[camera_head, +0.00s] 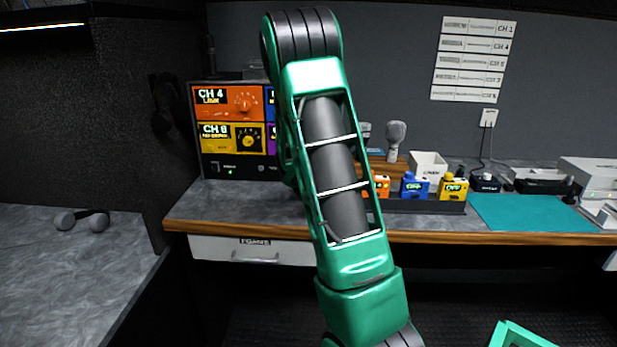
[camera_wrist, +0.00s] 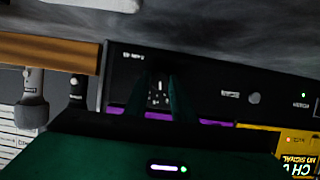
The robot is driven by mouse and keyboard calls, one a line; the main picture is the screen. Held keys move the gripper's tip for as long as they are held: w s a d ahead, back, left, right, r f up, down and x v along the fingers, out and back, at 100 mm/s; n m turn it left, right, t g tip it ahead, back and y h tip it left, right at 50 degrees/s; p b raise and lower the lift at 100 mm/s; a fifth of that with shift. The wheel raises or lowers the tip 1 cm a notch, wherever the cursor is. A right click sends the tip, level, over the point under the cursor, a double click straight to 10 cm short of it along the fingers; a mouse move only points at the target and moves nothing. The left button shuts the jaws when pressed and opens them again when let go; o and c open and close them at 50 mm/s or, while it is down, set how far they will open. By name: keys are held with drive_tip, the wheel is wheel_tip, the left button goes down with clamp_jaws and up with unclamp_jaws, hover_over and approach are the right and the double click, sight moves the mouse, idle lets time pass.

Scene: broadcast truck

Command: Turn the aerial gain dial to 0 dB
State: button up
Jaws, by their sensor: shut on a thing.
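My gripper (camera_wrist: 165,92) is in the wrist view, its two dark green fingers up against the black strip of the rack unit (camera_wrist: 208,72). It is shut on a small dark control with white marks around it, taken to be the aerial gain dial (camera_wrist: 157,90). The fingers and shadow hide most of this dial, and I cannot read its setting. In the head view the rack unit (camera_head: 213,172) stands on the bench at left of centre. My green arm covers its right part, the dial and the gripper.
Right of my arm are a microphone (camera_head: 395,137), a white box (camera_head: 428,165), blue (camera_head: 413,187) and yellow (camera_head: 453,189) packs and a teal mat (camera_head: 520,212). Headphones (camera_head: 82,219) lie on the left counter.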

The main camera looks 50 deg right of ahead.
drive_tip(key=shift+w+a+n+g+h, duration=0.25)
drive_tip(key=shift+n+g+h, duration=0.25)
drive_tip(key=shift+n, duration=0.6)
drive_tip(key=o, duration=1.1)
drive_tip(key=shift+c, duration=0.2)
drive_tip(key=v, duration=1)
drive_tip(key=shift+a, duration=0.35)
drive_tip(key=shift+s, duration=0.15)
